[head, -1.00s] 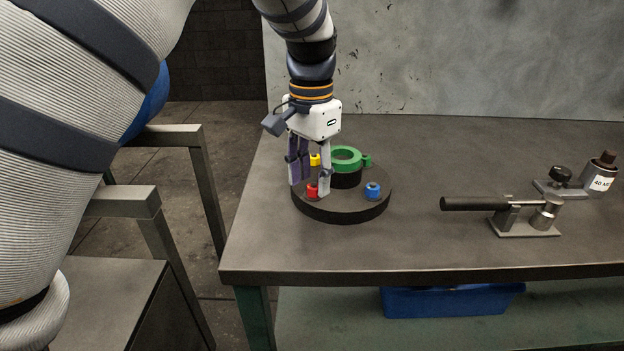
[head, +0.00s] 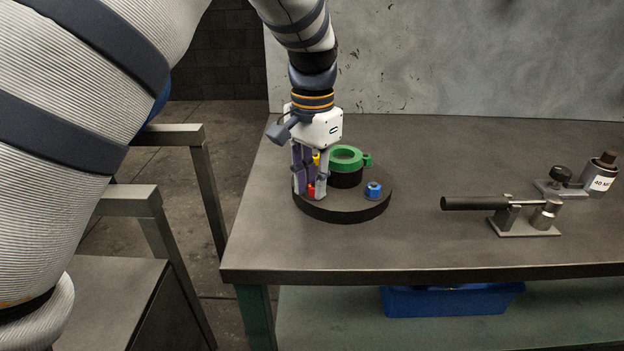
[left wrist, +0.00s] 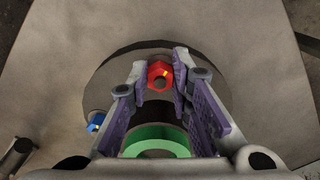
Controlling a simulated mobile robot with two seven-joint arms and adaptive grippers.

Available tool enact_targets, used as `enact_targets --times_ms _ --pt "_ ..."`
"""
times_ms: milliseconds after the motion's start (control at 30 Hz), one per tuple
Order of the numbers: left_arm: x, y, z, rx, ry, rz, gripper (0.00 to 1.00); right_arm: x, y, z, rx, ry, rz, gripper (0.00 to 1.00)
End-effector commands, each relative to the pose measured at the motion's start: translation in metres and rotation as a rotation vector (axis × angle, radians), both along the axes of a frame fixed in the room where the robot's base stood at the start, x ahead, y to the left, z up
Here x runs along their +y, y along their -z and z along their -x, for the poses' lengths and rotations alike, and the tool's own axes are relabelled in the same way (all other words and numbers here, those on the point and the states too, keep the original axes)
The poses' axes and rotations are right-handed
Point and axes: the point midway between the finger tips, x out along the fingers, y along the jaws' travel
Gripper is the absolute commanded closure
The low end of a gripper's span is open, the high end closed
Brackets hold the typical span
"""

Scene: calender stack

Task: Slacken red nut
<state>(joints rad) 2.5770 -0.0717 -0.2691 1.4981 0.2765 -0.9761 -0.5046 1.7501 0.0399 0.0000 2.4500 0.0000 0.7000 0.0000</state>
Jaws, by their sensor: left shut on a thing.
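The red nut (head: 311,191) sits near the front left of the round black base (head: 345,213) on the table. My left gripper (head: 310,192) points down from above with its fingers on either side of the nut, shut on it. The fingers hide part of the nut in the head view. My right gripper is not in view.
A green ring (head: 345,157) stands on the base behind the nut, with a yellow nut (head: 316,159) partly hidden by my fingers. A blue nut (head: 373,190) is at right. A black-handled tool (head: 475,204) and a labelled cylinder (head: 601,178) stand farther right. The table's middle is clear.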

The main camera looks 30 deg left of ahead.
Motion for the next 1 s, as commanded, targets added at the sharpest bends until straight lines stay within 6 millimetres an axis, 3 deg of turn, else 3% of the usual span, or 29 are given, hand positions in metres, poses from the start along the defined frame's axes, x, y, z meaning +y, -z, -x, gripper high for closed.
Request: enact_targets --times_ms 1000 --pt "-0.0050 -0.0002 -0.0017 -0.001 -0.904 0.000 1.00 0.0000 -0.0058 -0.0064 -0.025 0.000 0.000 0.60"
